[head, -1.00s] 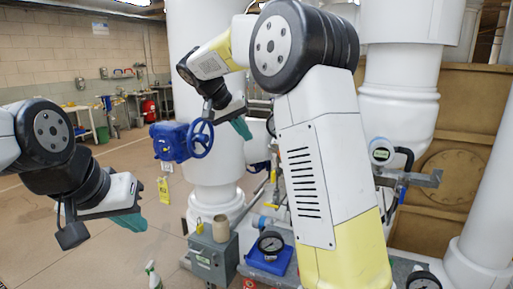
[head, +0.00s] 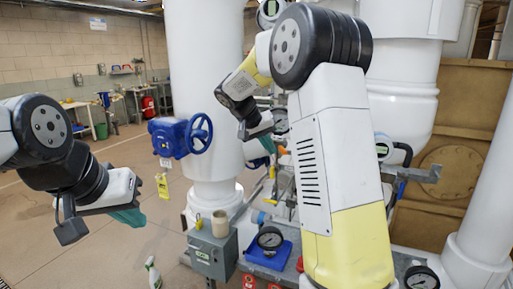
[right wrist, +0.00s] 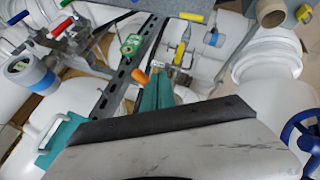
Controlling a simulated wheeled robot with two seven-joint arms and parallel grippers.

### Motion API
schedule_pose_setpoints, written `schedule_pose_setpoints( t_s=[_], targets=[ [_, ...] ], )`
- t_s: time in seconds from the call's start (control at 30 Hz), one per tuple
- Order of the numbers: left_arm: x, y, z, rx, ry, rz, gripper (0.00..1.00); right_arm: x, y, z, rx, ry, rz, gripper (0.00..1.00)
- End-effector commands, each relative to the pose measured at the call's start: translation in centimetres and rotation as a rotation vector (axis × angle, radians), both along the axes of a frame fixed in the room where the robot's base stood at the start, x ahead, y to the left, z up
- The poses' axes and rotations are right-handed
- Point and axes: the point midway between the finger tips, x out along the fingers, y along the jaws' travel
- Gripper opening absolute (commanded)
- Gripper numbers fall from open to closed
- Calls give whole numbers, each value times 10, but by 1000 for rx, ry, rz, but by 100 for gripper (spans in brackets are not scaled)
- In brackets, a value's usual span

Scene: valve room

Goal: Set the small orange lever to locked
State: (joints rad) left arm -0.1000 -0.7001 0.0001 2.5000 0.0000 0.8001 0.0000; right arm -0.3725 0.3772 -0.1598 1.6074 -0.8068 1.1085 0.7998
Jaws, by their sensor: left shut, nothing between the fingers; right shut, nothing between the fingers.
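The small orange lever (right wrist: 140,77) shows in the right wrist view as a short orange handle, just left of my right gripper's fingertips. My right gripper (right wrist: 158,88) has its teal fingers together and empty, close beside the lever; I cannot tell whether they touch. In the head view the right gripper (head: 265,143) is beside the white pipe, and its own arm hides much of the area behind it. My left gripper (head: 130,216) is shut and empty at the left, over open floor. No locked mark is readable.
A blue valve with a handwheel (head: 199,134) stands left of the right gripper. A grey box (head: 212,250) and a blue tray with a gauge (head: 268,252) are below. The right wrist view shows a slotted metal rail (right wrist: 125,75) and yellow handles (right wrist: 180,52).

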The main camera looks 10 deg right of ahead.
Motion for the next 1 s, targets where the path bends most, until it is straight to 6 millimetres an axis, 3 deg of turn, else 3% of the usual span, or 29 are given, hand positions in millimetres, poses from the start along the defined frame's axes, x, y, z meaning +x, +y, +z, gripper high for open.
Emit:
schedule_pose_setpoints(
  t_s=[0.23, 0.47, 1.0],
  targets=[
    [0, 0, 0, 0, 0, 0, 0, -1, -2, 0, 0, -1, -1, 0],
    [0, 0, 0, 0, 0, 0, 0, -7, -24, 0, -1, 1, -2, 0],
    [0, 0, 0, 0, 0, 0, 0, -4, -23, 0, -8, 5, -14, 0]
  ],
)
